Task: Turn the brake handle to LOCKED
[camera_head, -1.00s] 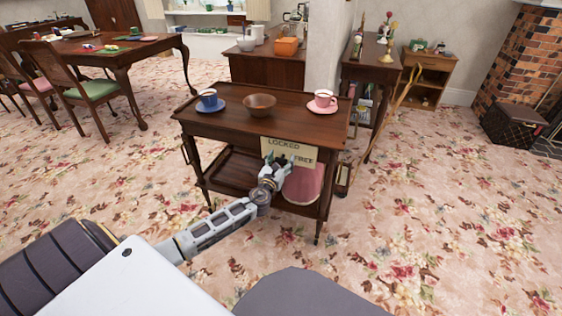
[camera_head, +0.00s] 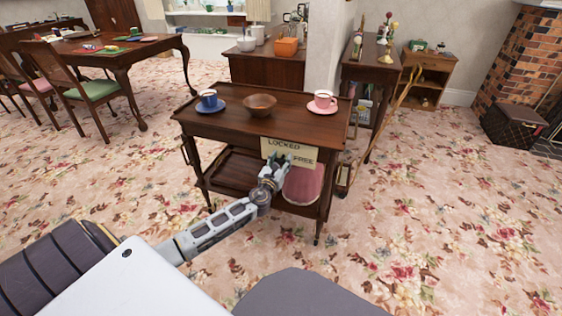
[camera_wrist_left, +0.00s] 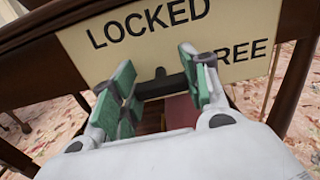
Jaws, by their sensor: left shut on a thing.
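The brake handle (camera_wrist_left: 160,85) is a short dark bar in front of a cream plate (camera_wrist_left: 240,25) lettered LOCKED at upper left and FREE at lower right. The plate (camera_head: 302,149) is on the near side of a dark wooden trolley (camera_head: 232,122). My left gripper (camera_head: 277,160) is at the plate, below LOCKED and left of FREE. In the left wrist view its green-padded fingers (camera_wrist_left: 160,88) are on either side of the handle, shut on it. They hide parts of the handle, so I cannot tell exactly which word it points to. My right gripper is not in view.
On the trolley top are a blue cup on a saucer (camera_head: 209,99), a wooden bowl (camera_head: 260,104) and a pink cup on a saucer (camera_head: 322,102). A pink rounded object (camera_head: 304,186) is on the lower shelf. Flowered carpet (camera_head: 430,210) is clear at right.

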